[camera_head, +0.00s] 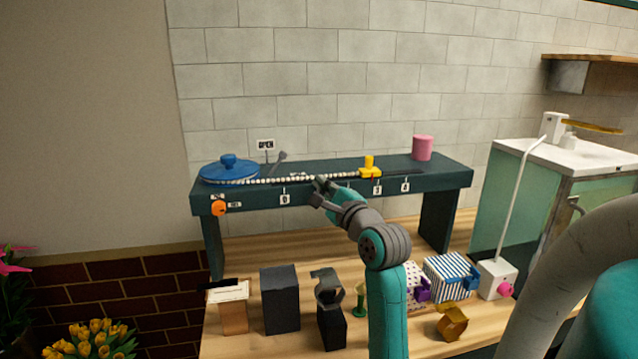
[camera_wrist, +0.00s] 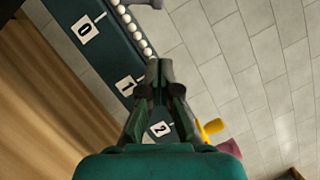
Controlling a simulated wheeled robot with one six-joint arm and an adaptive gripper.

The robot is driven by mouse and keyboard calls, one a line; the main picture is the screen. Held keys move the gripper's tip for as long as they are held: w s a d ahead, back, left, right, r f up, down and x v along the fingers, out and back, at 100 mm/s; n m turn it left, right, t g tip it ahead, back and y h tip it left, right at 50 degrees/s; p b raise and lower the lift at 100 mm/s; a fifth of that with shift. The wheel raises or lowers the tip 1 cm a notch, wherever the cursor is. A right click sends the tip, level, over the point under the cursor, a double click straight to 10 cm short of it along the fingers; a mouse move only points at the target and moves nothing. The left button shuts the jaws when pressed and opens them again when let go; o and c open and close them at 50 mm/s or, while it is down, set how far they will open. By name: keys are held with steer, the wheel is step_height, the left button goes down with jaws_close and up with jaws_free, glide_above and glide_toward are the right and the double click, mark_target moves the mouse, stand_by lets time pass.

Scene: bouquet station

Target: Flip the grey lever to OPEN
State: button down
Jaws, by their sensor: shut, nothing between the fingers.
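The grey lever (camera_head: 278,161) stands on the dark green raised shelf, between the blue lid and my gripper. It leans to the right, with its rounded end up. A small OPEN sign (camera_head: 265,145) is on the wall just behind and left of it. My gripper (camera_head: 321,187) is shut and empty at the shelf's front edge, right of the lever and apart from it. In the wrist view my gripper (camera_wrist: 157,72) points up along the shelf edge. A grey piece at that view's top edge is cut off; I cannot tell if it is the lever.
A row of white beads (camera_head: 300,176) runs along the shelf (camera_head: 440,177). A blue lid (camera_head: 229,171), a yellow slider (camera_head: 370,170) and a pink cylinder (camera_head: 423,148) are on it. An orange knob (camera_head: 218,208) is on its front. Boxes and holders crowd the wooden bench below.

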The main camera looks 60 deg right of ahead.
mark_target(282, 152)
steer(key=x, duration=0.6)
steer(key=shift+w+d+r, duration=0.1)
steer(key=shift+w+d, duration=0.05)
steer(key=shift+w, duration=0.1)
steer(key=w, duration=0.1)
steer(key=w+r, duration=0.1)
steer(key=w, duration=0.1)
steer(key=shift+r, duration=0.15)
steer(key=shift+w+r, duration=0.25)
steer(key=shift+w, duration=0.35)
steer(key=shift+w+a+r+n+y, duration=0.15)
steer(key=shift+a+r+n+y, duration=0.1)
steer(key=shift+n, duration=0.3)
steer(key=shift+w+a+r+n+y, duration=0.15)
steer(key=shift+r+n, duration=0.1)
steer(key=shift+n, duration=0.3)
steer(key=shift+w+a+r+n+g, duration=0.35)
steer(key=shift+r+n, duration=0.15)
steer(key=shift+n, duration=0.4)
steer(key=shift+w+a+r+n+y, duration=0.15)
steer(key=shift+w+a+n+y, duration=0.1)
steer(key=shift+n, duration=0.25)
steer(key=shift+w+a+r+n+y, duration=0.15)
steer(key=shift+w+n+y, duration=0.1)
steer(key=shift+n, duration=0.25)
steer(key=shift+w+a+r, duration=0.1)
steer(key=shift+w, duration=0.05)
